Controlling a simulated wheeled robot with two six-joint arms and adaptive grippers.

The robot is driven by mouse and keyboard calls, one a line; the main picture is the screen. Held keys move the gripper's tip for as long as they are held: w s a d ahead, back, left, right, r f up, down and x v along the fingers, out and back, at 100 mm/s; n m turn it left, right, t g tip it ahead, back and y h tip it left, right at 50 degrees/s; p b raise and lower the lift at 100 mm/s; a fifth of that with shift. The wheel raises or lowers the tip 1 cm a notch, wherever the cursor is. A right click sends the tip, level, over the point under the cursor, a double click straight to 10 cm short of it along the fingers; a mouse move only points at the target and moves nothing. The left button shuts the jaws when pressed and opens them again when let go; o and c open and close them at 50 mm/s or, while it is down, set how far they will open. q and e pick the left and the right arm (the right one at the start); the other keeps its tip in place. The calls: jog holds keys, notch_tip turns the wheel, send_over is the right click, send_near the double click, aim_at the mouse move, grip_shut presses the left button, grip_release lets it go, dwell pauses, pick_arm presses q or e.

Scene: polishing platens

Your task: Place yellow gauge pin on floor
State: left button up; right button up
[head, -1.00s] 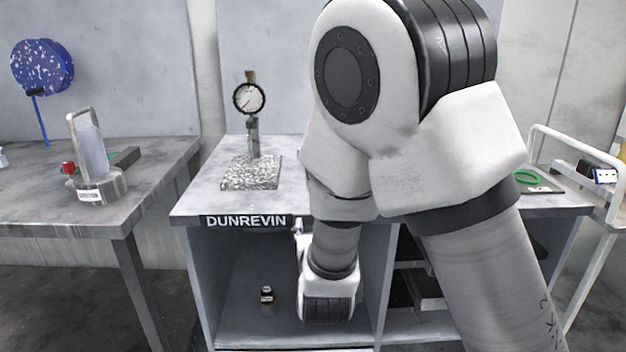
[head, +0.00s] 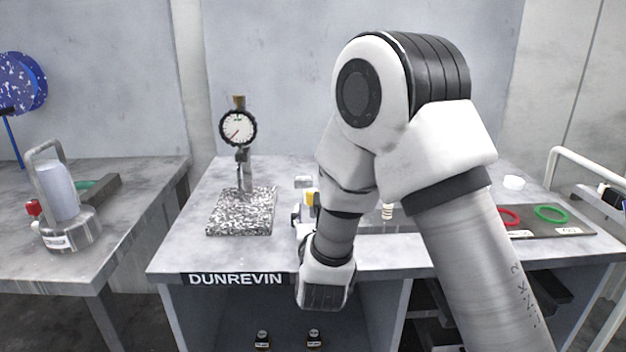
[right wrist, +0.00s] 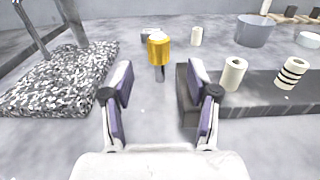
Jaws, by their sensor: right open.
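In the head view a bit of yellow (head: 309,197) shows just left of my right arm. My right gripper (right wrist: 160,72) is open and empty, level and facing the pin, which appears between and beyond its fingertips. In the head view my right wrist hides most of the fingers. My left gripper is in no view. The floor (head: 130,325) shows at lower left, between the benches.
A speckled granite block (head: 242,212) with a dial gauge (head: 238,128) stands left of the gripper. A dark strip (right wrist: 262,92) bearing pale cylinders (right wrist: 233,74) lies close on the right. Small bottles (head: 262,341) stand on the shelf below the worktop.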

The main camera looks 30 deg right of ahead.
jog(key=p+x, duration=0.1)
jog(key=x, duration=0.6)
jog(key=shift+f, duration=0.1)
jog(key=shift+s+a, duration=0.1)
grip_shut()
